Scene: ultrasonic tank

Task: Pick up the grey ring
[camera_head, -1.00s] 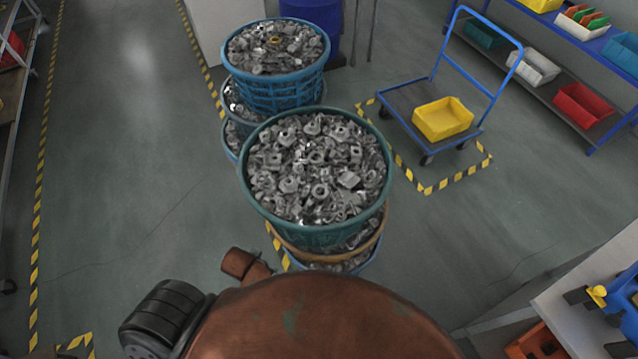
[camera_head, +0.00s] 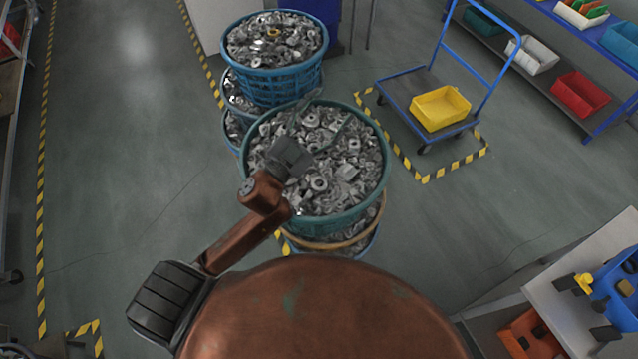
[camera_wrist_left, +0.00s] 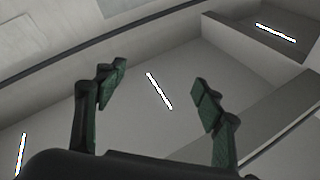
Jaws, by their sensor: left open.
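Grey metal parts fill the teal basket (camera_head: 381,186) in the middle of the head view. A grey ring (camera_head: 318,183) lies among them, near the middle of the heap; other similar round parts lie around it, so I cannot tell which is meant. My left gripper (camera_head: 332,110) is open above this basket, its fingers spread towards the basket's far side, up and away from that ring. In the left wrist view the open fingers (camera_wrist_left: 160,82) have nothing between them, and no ring shows there. My right gripper is not in view.
A blue basket (camera_head: 283,88) of similar parts, with a small gold piece on top, stands behind. A trolley with a yellow bin (camera_head: 440,108) stands right of the baskets. A worktable (camera_head: 573,312) is at lower right. Open floor lies to the left.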

